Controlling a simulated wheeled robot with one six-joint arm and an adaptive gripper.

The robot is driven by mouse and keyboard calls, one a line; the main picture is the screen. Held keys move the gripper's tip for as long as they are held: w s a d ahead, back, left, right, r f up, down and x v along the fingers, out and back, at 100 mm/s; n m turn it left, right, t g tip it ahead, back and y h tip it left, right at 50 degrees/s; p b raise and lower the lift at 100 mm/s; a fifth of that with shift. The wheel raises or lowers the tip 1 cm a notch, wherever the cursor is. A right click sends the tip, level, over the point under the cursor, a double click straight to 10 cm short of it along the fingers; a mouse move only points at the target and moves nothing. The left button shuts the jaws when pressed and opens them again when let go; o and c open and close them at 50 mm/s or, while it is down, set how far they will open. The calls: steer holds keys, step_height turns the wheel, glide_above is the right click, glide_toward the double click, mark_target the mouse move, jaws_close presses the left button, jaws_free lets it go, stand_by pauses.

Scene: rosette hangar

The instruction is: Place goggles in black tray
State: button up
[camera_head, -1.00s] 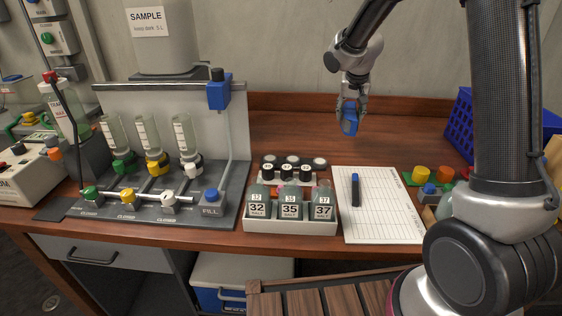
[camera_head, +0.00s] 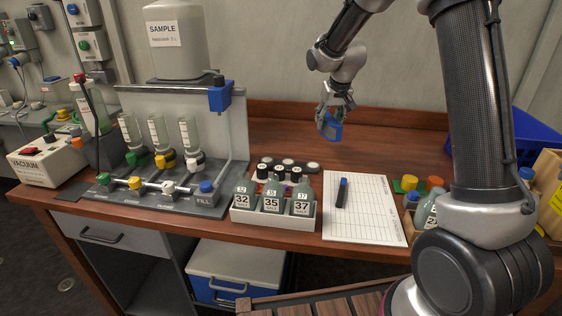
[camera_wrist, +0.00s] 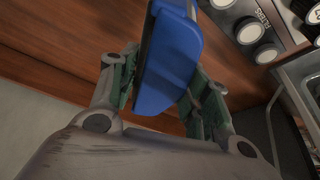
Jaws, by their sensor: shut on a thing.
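My gripper (camera_head: 327,113) is shut on a blue object (camera_head: 330,128) and holds it above the back of the wooden bench, beyond the white sheet. In the wrist view the blue object (camera_wrist: 170,65) is smooth with a rounded edge, held between the two fingers. A grey part shows along one side; I cannot tell whether it is a pair of goggles. I see no goggles elsewhere and cannot make out a black tray in these views.
A white rack (camera_head: 272,217) of bottles marked 32, 35 and 37 stands at the bench front, with dark-capped vials behind. A marker (camera_head: 342,193) lies on the white sheet (camera_head: 370,215). The filter stand (camera_head: 150,195) is left, a blue basket (camera_head: 520,140) right. The back bench is clear.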

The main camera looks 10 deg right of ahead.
steer(key=shift+f, duration=0.1)
glide_above(325, 159)
step_height(325, 159, down, 10)
steer(key=shift+s+r, duration=0.1)
stand_by(0.4)
steer(key=o, duration=1.1)
